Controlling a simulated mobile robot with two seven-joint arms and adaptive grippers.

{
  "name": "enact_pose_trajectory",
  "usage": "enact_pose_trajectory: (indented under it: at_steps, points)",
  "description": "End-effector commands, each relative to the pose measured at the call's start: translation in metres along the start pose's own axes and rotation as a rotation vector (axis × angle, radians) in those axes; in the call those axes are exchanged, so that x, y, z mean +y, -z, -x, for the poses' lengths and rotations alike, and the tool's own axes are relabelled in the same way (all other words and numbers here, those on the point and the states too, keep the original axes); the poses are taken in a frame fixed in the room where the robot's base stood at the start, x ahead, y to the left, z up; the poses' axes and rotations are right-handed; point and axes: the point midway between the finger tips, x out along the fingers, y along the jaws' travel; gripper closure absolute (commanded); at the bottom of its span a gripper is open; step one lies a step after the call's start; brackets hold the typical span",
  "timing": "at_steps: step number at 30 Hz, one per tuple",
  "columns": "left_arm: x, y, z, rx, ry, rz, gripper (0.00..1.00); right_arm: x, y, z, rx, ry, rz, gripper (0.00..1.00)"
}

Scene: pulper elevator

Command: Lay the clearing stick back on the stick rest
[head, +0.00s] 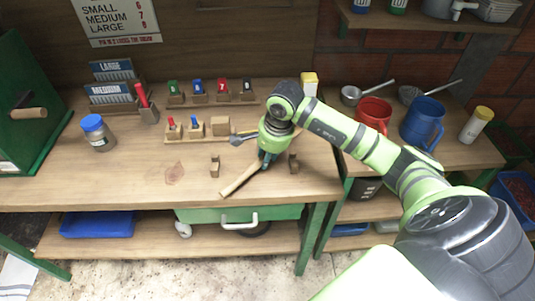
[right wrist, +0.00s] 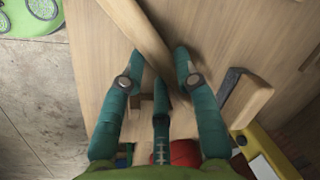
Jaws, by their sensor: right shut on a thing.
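The clearing stick (head: 240,180) is a pale wooden rod, seen slanting from my right gripper toward the table's front edge. My right gripper (head: 266,160) is shut on it near its far end. In the right wrist view the stick (right wrist: 140,32) runs between the teal fingers (right wrist: 158,62). The stick rest is two small brown holders, left (head: 214,166) and right (head: 294,163). The stick lies between them at an angle, in neither; its height over the table is unclear. My left gripper is out of view.
A blue-lidded jar (head: 97,132) stands left. Red (head: 374,112) and blue (head: 423,121) jugs stand right.

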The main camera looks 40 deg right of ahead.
Motion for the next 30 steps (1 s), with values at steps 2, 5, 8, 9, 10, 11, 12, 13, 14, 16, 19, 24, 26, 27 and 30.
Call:
enact_pose_trajectory:
  at_steps: [2, 5, 8, 9, 10, 11, 12, 13, 14, 16, 19, 24, 26, 27, 30]
  points:
    - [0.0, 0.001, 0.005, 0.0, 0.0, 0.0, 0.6, 0.001, -0.001, -0.006, -0.002, 0.0, -0.001, 1.0]
    - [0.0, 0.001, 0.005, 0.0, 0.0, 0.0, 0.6, 0.002, 0.0, -0.01, 0.001, 0.002, 0.0, 1.0]
    - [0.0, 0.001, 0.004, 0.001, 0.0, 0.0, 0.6, 0.002, 0.001, -0.01, 0.001, 0.003, 0.0, 1.0]
    - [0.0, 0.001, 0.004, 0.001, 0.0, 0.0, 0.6, 0.002, 0.001, -0.01, 0.001, 0.003, 0.0, 1.0]
    - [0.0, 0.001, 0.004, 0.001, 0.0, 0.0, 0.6, 0.002, 0.001, -0.01, 0.001, 0.003, 0.0, 1.0]
    - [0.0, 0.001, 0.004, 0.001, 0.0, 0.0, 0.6, 0.002, 0.001, -0.011, 0.001, 0.003, 0.0, 1.0]
    - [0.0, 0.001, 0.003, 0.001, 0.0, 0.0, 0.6, 0.003, 0.001, -0.012, 0.001, 0.003, 0.0, 1.0]
    - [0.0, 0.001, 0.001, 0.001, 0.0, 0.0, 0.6, 0.003, 0.001, -0.013, 0.001, 0.003, 0.0, 1.0]
    - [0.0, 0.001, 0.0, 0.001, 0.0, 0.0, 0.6, 0.003, 0.001, -0.014, 0.001, 0.003, 0.0, 1.0]
    - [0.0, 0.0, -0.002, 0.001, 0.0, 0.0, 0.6, 0.003, 0.0, -0.015, 0.001, 0.003, 0.001, 1.0]
    - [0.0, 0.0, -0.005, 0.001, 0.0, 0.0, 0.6, 0.004, 0.0, -0.018, 0.0, 0.003, 0.0, 1.0]
    - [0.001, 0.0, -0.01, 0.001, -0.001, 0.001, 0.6, 0.005, 0.001, -0.022, 0.0, 0.004, -0.001, 1.0]
    - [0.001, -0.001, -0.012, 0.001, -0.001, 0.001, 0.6, 0.005, 0.001, -0.023, 0.001, 0.004, -0.001, 1.0]
    - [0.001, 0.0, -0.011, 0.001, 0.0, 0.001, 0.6, 0.005, 0.001, -0.022, 0.001, 0.004, -0.001, 1.0]
    - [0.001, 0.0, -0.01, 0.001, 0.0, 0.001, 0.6, 0.005, 0.0, -0.022, 0.0, 0.003, -0.001, 0.53]
